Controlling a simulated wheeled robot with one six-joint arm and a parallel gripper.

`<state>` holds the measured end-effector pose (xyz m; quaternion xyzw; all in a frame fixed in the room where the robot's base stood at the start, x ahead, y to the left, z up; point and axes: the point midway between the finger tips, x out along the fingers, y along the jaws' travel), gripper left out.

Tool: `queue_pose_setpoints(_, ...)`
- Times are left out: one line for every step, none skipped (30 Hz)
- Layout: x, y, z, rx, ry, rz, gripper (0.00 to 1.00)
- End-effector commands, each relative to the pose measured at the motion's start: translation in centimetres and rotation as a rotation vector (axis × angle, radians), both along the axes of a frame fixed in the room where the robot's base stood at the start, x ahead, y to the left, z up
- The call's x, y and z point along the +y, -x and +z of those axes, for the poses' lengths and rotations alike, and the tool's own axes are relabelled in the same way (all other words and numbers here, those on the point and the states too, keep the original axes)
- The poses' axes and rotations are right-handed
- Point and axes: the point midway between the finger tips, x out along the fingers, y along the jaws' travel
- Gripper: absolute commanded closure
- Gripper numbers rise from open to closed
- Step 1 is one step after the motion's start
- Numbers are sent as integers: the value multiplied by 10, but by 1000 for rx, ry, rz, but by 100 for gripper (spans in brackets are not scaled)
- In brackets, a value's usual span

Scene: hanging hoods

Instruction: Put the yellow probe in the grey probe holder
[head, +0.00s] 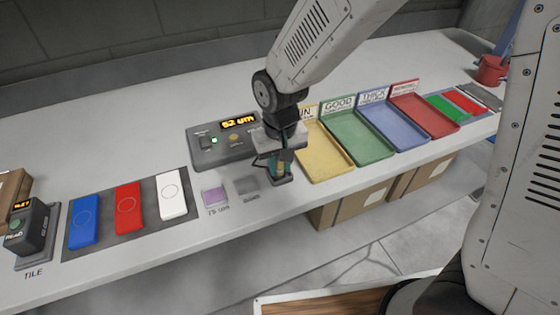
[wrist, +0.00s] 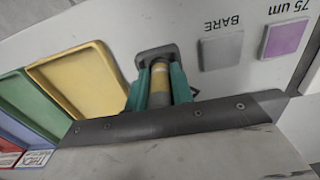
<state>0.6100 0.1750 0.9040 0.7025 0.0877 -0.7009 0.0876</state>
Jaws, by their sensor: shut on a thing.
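The yellow probe (wrist: 160,80) is between the two teal fingers of my gripper (wrist: 160,90) in the wrist view, and the fingers are shut on it. Its far end is at the dark grey probe holder (wrist: 146,54), whose rim shows around that end; I cannot tell whether the tip is inside or just above. In the head view my gripper (head: 282,167) points down at the holder (head: 284,181), in front of the gauge box. The fingers hide most of the probe there.
A grey gauge box (head: 205,150) reading 62 um stands just behind. A yellow tray (head: 325,155) is close on the right, followed by green, blue and red trays. Bare (head: 247,186) and purple (head: 214,196) squares lie left. Blue, red and white tiles lie farther left.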

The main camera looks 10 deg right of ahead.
Motion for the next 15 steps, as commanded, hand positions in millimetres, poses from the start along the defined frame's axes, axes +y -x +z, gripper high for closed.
queue_pose_setpoints(0, 0, -1, 0, 0, 0, 100)
queue_pose_setpoints(0, 0, -2, 0, 0, 0, 100)
queue_pose_setpoints(0, 0, -2, 0, 0, 0, 100)
queue_pose_setpoints(0, 0, -3, -1, 0, 0, 100)
queue_pose_setpoints(0, 0, -3, -1, 0, 0, 74)
queue_pose_setpoints(0, 0, -3, -1, 0, 0, 63)
queue_pose_setpoints(0, 0, -3, -1, 0, 0, 55)
queue_pose_setpoints(0, 0, -3, -1, 0, 0, 51)
queue_pose_setpoints(0, 0, -3, -1, 0, 0, 51)
queue_pose_setpoints(0, 0, -3, -1, 0, 0, 51)
queue_pose_setpoints(0, 0, -3, -1, 0, 0, 51)
queue_pose_setpoints(0, 0, -3, -1, 0, 0, 51)
queue_pose_setpoints(0, 0, -3, -1, 0, 0, 51)
queue_pose_setpoints(0, 0, -3, 0, 0, 0, 51)
queue_pose_setpoints(0, 0, -3, -1, 0, 0, 51)
